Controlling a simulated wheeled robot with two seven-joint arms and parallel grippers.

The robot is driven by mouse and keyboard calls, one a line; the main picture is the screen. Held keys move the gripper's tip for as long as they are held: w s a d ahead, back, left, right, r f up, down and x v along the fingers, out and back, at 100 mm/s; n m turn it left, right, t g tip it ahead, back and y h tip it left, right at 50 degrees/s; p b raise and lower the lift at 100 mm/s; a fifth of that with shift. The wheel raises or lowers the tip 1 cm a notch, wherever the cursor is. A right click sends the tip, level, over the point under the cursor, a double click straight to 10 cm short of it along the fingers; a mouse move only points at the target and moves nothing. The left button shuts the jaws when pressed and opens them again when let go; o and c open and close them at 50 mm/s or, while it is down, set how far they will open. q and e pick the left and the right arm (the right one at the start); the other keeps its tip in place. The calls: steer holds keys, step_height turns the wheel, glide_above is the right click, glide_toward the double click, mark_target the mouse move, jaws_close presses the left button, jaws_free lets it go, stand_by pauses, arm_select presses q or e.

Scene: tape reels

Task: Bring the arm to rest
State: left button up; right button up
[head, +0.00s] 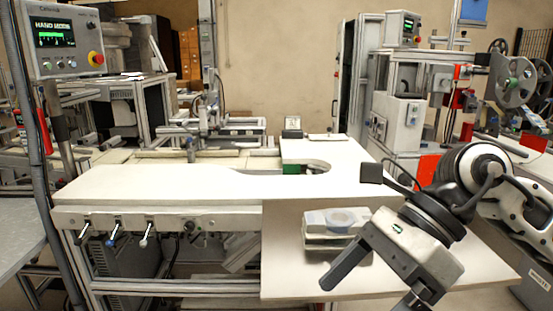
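My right arm comes in from the right side of the head view. Its gripper (372,294) points down and to the left, with its two dark fingers spread apart and nothing seen between them. One finger is cut off by the bottom edge of the picture. My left gripper is not in view.
A long white worktable (160,185) with a curved cutout stands ahead, its middle largely clear. A control panel (62,40) stands at the left. A machine with large reels (515,80) is at the back right, beside red panels (427,168). The lower board's left part is bare.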

steer(key=a+r+m+g+y, duration=0.1)
steer(key=a+r+m+y, duration=0.2)
steer(key=a+m+y, duration=0.7)
steer(key=w+d+f+m+t+h, duration=0.4)
steer(key=f+m+t, duration=0.3)
steer(key=m+t, duration=0.6)
steer(key=w+d+f+m+t+h, duration=0.35)
steer(key=d+f+m+t, duration=0.45)
steer(key=m, duration=0.8)
steer(key=s+d+f+m+g+h, duration=0.2)
steer(key=s+f+m, duration=0.4)
steer(key=f, duration=0.5)
steer(key=s+d+f+m+g+h, duration=0.2)
steer(key=s+f+m+g+h, duration=0.3)
steer(key=f, duration=0.7)
steer(key=shift+s+d+f+m+h, duration=0.15)
steer(key=shift+s+f+m+h, duration=0.1)
steer(key=shift+s+m+h, duration=0.55)
steer(key=shift+y, duration=0.25)
